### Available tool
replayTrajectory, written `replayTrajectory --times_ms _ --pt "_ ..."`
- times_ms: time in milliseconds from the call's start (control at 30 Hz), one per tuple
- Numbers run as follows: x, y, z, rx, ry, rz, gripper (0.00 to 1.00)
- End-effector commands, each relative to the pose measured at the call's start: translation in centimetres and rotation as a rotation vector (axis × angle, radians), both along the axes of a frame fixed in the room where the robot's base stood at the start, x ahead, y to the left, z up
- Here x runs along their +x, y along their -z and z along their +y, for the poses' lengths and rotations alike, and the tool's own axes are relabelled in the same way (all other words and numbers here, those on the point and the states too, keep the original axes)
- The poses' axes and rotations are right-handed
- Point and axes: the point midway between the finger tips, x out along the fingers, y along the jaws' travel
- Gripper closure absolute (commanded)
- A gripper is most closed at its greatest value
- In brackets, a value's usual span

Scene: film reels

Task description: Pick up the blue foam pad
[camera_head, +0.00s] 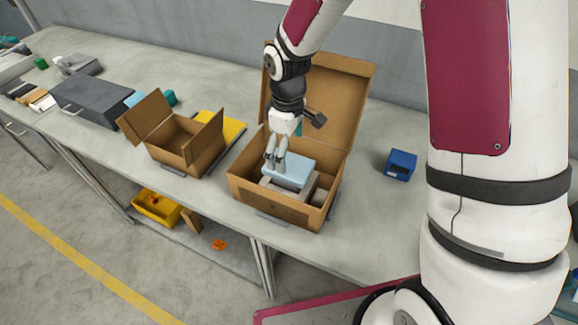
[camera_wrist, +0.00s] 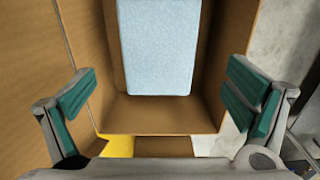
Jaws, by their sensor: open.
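The blue foam pad (camera_head: 289,170) is a light blue, flat rectangular block. In the head view it lies on top of greyish things inside the open cardboard box. In the wrist view the pad (camera_wrist: 158,50) fills the upper middle, with the box walls around it. My gripper (camera_head: 276,165) is over the box, at the left side of the pad in the head view. In the wrist view my gripper (camera_wrist: 162,100) has its teal-padded fingers wide apart, with nothing between them. The pad lies ahead of the fingertips. I cannot tell whether a finger touches it.
The cardboard box (camera_head: 275,208) has its tall lid (camera_head: 345,95) standing up behind. A smaller open box (camera_head: 165,155) and a yellow item (camera_head: 228,126) are to its left. A blue bin (camera_head: 400,165) is at right. Bare tabletop (camera_head: 375,225) lies right of the box.

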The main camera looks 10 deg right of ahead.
Motion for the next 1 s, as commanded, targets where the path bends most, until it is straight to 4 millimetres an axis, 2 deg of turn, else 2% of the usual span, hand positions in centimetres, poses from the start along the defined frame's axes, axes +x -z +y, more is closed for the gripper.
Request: replayTrajectory --times_ms 400,733,900,933,1000 --pt "0.1 4.5 0.1 0.0 0.0 0.003 0.03" --pt "0.3 5.1 0.1 -0.001 0.0 -0.001 0.03" --pt "0.3 5.1 0.1 0.0 0.0 0.0 0.42" --pt "0.3 5.1 0.1 0.0 0.0 0.0 0.46" --pt "0.2 5.1 0.1 0.0 0.0 0.0 0.46"
